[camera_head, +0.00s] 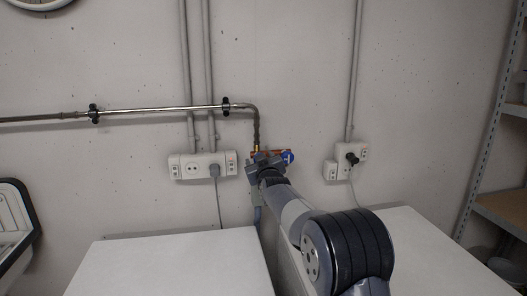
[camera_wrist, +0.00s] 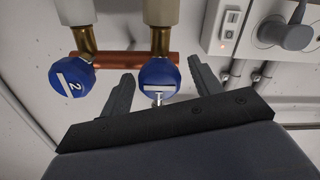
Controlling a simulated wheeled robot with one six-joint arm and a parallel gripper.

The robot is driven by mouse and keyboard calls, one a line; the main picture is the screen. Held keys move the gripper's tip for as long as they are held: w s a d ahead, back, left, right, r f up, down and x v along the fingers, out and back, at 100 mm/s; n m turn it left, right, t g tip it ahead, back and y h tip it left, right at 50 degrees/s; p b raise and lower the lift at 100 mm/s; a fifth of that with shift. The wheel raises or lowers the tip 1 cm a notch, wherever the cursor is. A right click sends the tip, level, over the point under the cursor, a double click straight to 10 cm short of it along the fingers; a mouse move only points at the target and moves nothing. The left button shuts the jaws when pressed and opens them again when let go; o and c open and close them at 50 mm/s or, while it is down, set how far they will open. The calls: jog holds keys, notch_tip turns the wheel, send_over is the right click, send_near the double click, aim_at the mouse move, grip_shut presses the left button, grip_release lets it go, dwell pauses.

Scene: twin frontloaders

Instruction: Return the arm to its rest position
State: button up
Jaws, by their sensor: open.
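My arm (camera_head: 297,213) reaches out over the gap between two white machine tops towards the wall. My gripper (camera_wrist: 161,69) is open. In the wrist view a blue valve knob marked 1 (camera_wrist: 152,76) lies between its two fingers in the picture, with a gap showing on each side; I cannot tell how deep it sits between them. A second blue knob marked 2 (camera_wrist: 71,82) is left of the fingers. In the head view my gripper (camera_head: 264,163) covers much of the valves, and one blue knob (camera_head: 288,157) shows to its right.
A copper pipe (camera_wrist: 112,58) runs behind the knobs. Sockets (camera_head: 203,165) with a plug are left of my gripper, and another socket (camera_head: 353,158) is to the right. The left white top (camera_head: 175,265) and right white top (camera_head: 425,250) are bare. Metal shelves (camera_head: 490,130) stand far right.

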jog(key=n+p, duration=0.5)
jog(key=shift+r+p, duration=0.2)
jog(key=shift+p, duration=0.2)
jog(key=shift+f+n+p, duration=0.15)
jog(key=shift+n+p, duration=0.65)
jog(key=shift+n, duration=0.1)
